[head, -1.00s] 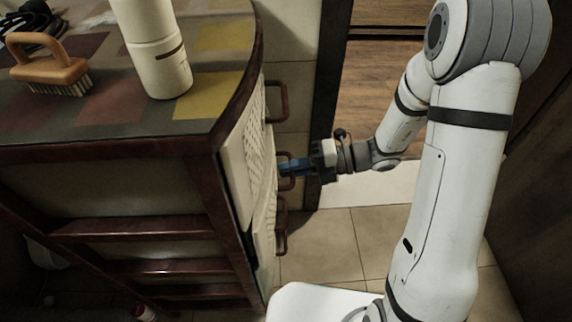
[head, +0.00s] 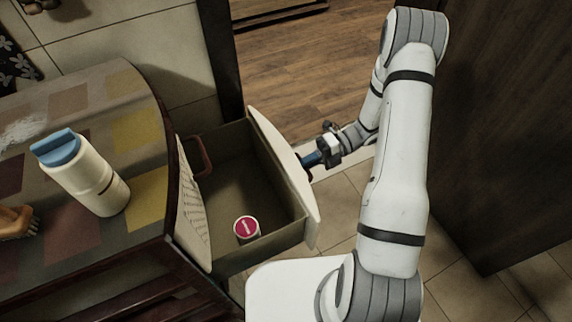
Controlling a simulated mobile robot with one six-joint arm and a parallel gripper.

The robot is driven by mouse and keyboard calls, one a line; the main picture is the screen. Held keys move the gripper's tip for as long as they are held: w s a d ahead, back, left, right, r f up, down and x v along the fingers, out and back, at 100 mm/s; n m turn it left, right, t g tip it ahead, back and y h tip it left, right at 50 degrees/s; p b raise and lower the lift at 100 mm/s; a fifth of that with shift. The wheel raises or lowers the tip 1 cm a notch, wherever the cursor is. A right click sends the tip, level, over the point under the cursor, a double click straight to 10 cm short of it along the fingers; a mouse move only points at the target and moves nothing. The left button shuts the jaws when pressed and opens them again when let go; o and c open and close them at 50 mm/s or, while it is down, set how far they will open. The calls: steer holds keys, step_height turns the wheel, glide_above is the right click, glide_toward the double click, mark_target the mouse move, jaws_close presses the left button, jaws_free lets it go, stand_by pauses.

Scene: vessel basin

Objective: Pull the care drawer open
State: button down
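The care drawer (head: 265,238) stands pulled well out of the cabinet, and its inside shows from above. Its pale curved front panel (head: 283,165) faces right, toward my arm. A small round container with a red lid (head: 246,227) is inside, near the drawer's lower side. My gripper (head: 309,161) is at the outer face of the drawer front, where the handle would be.
A dark panel (head: 500,130) stands right of my arm. Tiled floor lies between.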

steer(key=shift+w+d, duration=0.25)
steer(key=shift+d, duration=0.4)
steer(key=c, duration=1.6)
jaws_free()
steer(key=shift+d, duration=0.1)
steer(key=p+v, duration=0.1)
steer(key=v, duration=0.6)
steer(key=shift+w+d, duration=0.15)
steer(key=shift+d, duration=0.1)
